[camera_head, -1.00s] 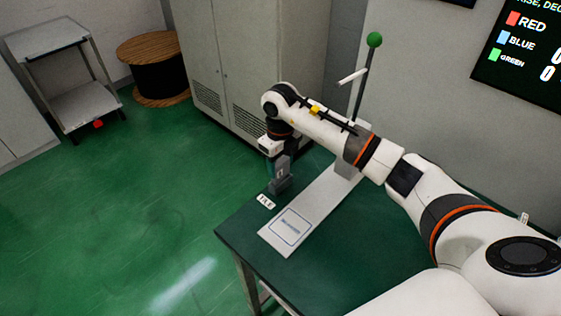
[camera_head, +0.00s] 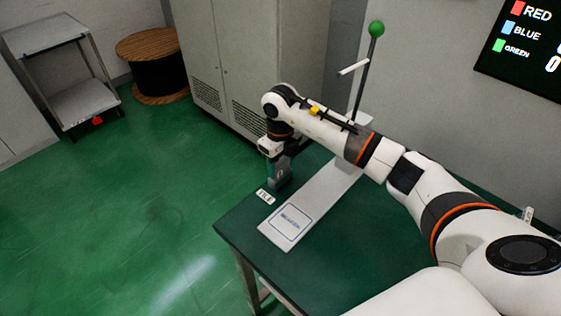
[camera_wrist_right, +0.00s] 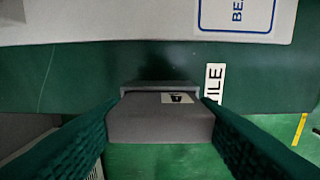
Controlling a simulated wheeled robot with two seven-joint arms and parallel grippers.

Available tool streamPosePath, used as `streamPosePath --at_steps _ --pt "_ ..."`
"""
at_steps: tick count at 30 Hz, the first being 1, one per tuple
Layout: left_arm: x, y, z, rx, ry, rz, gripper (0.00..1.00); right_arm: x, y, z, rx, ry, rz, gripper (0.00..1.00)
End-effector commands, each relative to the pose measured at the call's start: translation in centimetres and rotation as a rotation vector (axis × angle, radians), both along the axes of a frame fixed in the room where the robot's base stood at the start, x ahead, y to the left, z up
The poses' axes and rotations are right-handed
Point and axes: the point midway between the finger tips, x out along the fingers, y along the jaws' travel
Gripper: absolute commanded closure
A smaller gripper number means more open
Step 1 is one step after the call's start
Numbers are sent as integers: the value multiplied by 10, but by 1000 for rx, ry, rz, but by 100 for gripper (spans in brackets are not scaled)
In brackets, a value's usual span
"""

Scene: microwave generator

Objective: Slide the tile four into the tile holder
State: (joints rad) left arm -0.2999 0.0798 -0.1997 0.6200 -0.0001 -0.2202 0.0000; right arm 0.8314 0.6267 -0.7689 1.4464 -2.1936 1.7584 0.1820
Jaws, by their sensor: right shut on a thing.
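My right gripper (camera_head: 277,158) points down at the table's far-left corner. In the right wrist view its two fingers (camera_wrist_right: 160,118) are shut on the sides of a grey block, the tile (camera_wrist_right: 158,127), with a small white label bearing a dark mark too small to read surely. The tile holder (camera_head: 279,182) is a dark grey block directly below the gripper, beside a "TILE" label (camera_head: 265,197). In the wrist view a grey rim of the holder (camera_wrist_right: 160,85) shows right behind the tile. How deep the tile sits in it is hidden. My left gripper is not in view.
A long pale panel (camera_head: 318,202) with a blue-framed label lies on the green table (camera_head: 242,236), right of the holder. A post with a green knob (camera_head: 376,28) and white lever stands at its far end. A grey cabinet (camera_head: 235,70) stands behind. The table's front is clear.

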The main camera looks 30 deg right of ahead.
Motion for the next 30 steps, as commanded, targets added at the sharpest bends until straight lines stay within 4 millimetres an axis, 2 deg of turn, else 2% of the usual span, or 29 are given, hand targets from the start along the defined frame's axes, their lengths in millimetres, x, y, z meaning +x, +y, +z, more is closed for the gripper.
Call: streamPosePath --at_steps 23,24,27,30 --pt "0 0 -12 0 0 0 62 0 0 -17 -1 2 0 73" --pt "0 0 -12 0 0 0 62 -1 0 -17 -1 2 0 39" --pt "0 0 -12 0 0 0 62 -1 1 -18 0 4 1 23" --pt "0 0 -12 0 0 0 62 -2 2 -19 1 6 3 20"
